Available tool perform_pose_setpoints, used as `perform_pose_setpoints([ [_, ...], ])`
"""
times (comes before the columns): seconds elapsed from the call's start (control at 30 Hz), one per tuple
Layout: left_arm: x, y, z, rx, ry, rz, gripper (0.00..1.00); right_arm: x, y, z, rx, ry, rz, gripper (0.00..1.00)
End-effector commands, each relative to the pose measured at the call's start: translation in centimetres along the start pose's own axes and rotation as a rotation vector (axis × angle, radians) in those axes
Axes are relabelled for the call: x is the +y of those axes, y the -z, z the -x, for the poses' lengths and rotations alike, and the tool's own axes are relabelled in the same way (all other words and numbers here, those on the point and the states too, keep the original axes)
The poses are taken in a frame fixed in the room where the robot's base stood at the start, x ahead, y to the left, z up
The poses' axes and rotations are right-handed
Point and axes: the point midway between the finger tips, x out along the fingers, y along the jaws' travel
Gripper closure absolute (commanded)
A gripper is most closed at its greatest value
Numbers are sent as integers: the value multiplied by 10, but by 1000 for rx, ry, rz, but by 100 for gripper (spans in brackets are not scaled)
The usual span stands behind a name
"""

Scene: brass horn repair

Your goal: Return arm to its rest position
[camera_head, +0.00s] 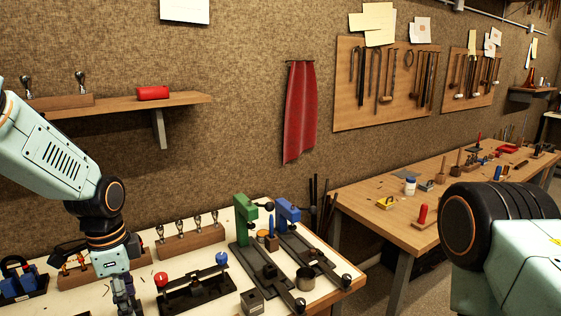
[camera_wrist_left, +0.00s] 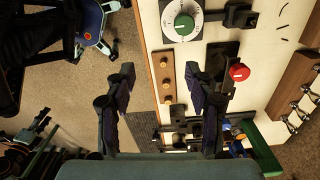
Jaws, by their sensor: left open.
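My left arm comes in from the left in the head view, its gripper (camera_head: 124,297) pointing down over the white-topped bench (camera_head: 342,286), left of a black fixture (camera_head: 200,292) with a red and a blue knob. In the left wrist view the two dark fingers of the left gripper (camera_wrist_left: 166,85) stand wide apart. Nothing is held between them. The bench edge and a wooden strip with pegs (camera_wrist_left: 166,80) show between the fingers. The fixture's red knob (camera_wrist_left: 239,72) is beside the right finger. My right arm shows only partly at the right of the head view; its gripper is out of frame.
Green (camera_head: 246,220) and blue (camera_head: 287,215) presses stand right of the fixture. A wooden block with metal pieces (camera_head: 190,242) sits behind it. A wall shelf (camera_head: 120,104) is near my left arm. A wooden bench (camera_head: 400,222) with small tools stands at right.

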Motion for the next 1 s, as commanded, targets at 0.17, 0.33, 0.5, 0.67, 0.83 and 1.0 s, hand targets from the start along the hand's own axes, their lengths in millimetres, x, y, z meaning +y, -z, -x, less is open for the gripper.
perform_pose_setpoints([
  [0.17, 25, 5, -50, 15, -14, 115, 46, 0, 0, 0, 0, 0, 0, 46],
  [0.33, 62, 6, -103, 29, -27, 266, 46, 0, 0, 0, 0, 0, 0, 46],
  [0.5, 128, -4, -166, 32, -47, 501, 46, 0, 0, 0, 0, 0, 0, 46],
  [0.67, 199, -25, -209, 24, -48, 748, 46, 0, 0, 0, 0, 0, 0, 46],
  [0.83, 262, -51, -227, 5, -32, 970, 46, 0, 0, 0, 0, 0, 0, 46],
  [1.0, 310, -76, -228, -13, -3, 1147, 46, 0, 0, 0, 0, 0, 0, 46],
])
